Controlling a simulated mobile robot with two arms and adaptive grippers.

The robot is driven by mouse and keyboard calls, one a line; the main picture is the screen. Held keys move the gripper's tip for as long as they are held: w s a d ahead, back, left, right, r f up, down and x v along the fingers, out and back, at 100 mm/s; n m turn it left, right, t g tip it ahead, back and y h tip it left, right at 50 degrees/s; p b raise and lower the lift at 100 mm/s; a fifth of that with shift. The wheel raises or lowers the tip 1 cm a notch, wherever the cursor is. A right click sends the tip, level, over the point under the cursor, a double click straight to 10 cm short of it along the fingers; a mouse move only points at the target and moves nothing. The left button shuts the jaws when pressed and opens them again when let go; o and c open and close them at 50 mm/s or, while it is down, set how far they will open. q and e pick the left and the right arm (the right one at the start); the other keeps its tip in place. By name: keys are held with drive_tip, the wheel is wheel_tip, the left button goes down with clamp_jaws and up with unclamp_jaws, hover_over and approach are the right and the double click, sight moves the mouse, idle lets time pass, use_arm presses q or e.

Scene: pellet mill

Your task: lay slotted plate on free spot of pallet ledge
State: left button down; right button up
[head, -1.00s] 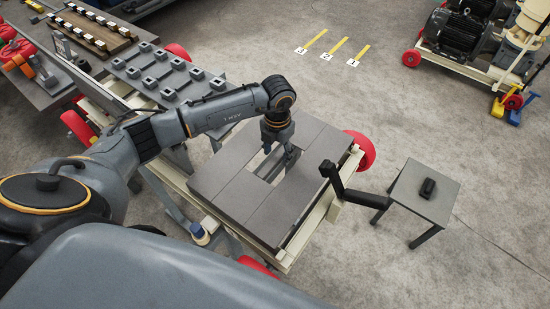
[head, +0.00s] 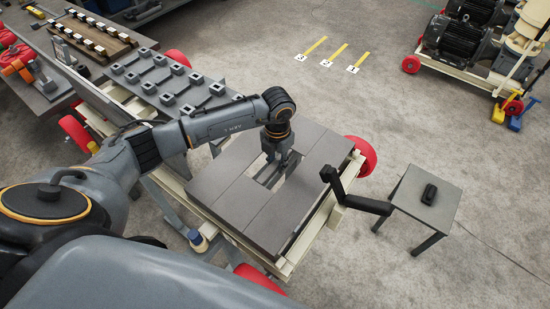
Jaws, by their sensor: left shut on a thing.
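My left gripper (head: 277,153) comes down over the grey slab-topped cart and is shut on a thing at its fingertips. A narrow grey piece (head: 266,174) shows just below the fingers, beside a pale gap between the slabs. It may be the slotted plate, but its slot and outline are too small and covered to make out. Whether it touches the slabs I cannot tell. The flat grey slabs (head: 225,202) lie on a cream frame (head: 318,225); which part is the pallet ledge is unclear. My right gripper is not in view.
A black crank-like handle (head: 352,196) sticks out at the cart's right side. A small grey table (head: 410,207) with a black object (head: 429,194) stands to the right. A rack (head: 164,88) with several grey pieces stands beyond my left arm.

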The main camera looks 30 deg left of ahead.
sight(277, 161)
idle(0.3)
use_arm(q)
drive_tip(key=shift+w+r, duration=0.15)
drive_tip(key=shift+r, duration=0.05)
drive_tip(key=shift+w, duration=0.1)
drive_tip(key=shift+r, duration=0.15)
drive_tip(key=shift+r+p, duration=0.95)
drive_tip(key=shift+r, duration=0.15)
drive_tip(key=shift+r+p, duration=1.35)
drive_tip(key=shift+r, duration=0.85)
